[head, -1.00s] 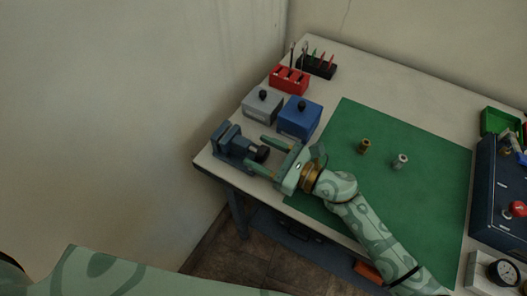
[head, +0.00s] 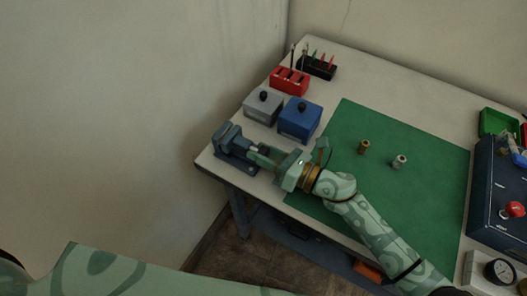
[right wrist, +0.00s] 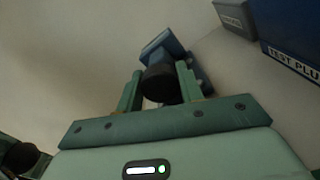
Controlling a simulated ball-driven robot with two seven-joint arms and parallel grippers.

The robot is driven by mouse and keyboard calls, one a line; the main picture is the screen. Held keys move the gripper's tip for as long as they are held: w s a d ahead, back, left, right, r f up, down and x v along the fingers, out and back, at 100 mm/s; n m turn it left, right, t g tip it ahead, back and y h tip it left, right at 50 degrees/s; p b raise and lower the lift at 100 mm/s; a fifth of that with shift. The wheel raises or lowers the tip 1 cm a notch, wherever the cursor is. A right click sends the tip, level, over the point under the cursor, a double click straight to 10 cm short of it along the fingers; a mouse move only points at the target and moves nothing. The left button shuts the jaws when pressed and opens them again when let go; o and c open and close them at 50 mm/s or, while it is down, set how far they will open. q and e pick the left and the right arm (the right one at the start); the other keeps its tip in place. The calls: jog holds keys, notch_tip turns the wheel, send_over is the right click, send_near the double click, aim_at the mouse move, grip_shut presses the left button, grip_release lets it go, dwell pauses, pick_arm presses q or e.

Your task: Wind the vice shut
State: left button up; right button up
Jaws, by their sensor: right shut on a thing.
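The blue-grey vice (head: 226,137) stands at the left corner of the bench. It also shows in the right wrist view (right wrist: 163,47). My right gripper (head: 258,154) reaches in from the right and is shut on the vice's dark round handle (right wrist: 158,83), with one finger on each side of it. In the head view the fingers largely hide the handle. The gap between the vice jaws is too small to make out. A patterned link of my left arm crosses the lower left, but my left gripper is out of view.
A grey box (head: 264,105) and a blue box (head: 300,120) with black knobs stand just behind the vice. A red rack (head: 290,80) stands farther back. Two small fittings stand on the green mat (head: 400,200). A dark blue panel box (head: 497,185) stands at right.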

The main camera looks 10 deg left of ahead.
jog(key=o, duration=1)
jog(key=shift+d, duration=0.1)
jog(key=v, duration=1.6)
jog(key=shift+d, duration=0.2)
